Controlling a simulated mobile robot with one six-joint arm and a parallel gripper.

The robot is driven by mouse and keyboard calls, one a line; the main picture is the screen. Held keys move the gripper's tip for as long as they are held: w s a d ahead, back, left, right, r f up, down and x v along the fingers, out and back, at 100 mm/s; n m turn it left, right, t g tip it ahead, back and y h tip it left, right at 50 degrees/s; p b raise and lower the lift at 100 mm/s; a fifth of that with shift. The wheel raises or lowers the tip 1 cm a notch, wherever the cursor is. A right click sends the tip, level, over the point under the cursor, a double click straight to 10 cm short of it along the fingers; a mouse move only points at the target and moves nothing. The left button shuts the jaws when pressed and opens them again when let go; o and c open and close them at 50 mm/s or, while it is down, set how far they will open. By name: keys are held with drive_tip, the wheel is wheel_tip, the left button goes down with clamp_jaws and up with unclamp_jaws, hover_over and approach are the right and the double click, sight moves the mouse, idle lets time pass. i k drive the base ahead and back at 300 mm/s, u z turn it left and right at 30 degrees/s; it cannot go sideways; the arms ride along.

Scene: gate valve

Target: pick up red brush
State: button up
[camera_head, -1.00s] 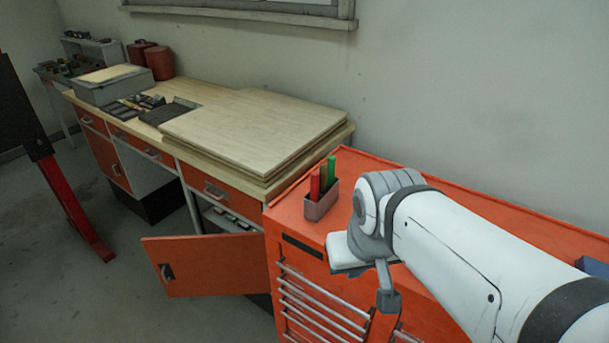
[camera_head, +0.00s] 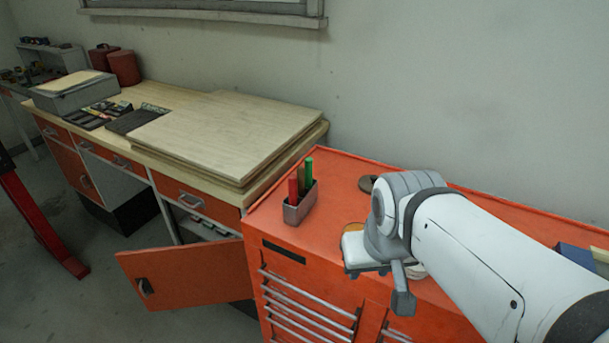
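A red upright stick, likely the red brush (camera_head: 293,189), stands in a small grey metal holder (camera_head: 300,206) on the orange tool cabinet (camera_head: 335,180). A brown stick and a green one (camera_head: 309,171) stand in the same holder, close to its right. The lower end of the red one is hidden by the holder wall. My gripper (camera_head: 382,283) is over the front part of the cabinet, to the right of the holder and apart from it. Its fingers are mostly hidden behind my wrist, so I cannot tell whether it is open or shut.
A round brown object (camera_head: 366,184) lies behind my wrist on the cabinet. A blue box (camera_head: 575,255) is at the far right. A wooden workbench with stacked boards (camera_head: 225,135) adjoins on the left. An orange cabinet door (camera_head: 185,273) hangs open below it.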

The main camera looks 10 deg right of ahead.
sight(292, 192)
drive_tip(key=z, duration=3.5)
drive_tip(key=k, duration=2.45)
drive_tip(key=u, duration=1.65)
drive_tip(key=i, duration=0.9)
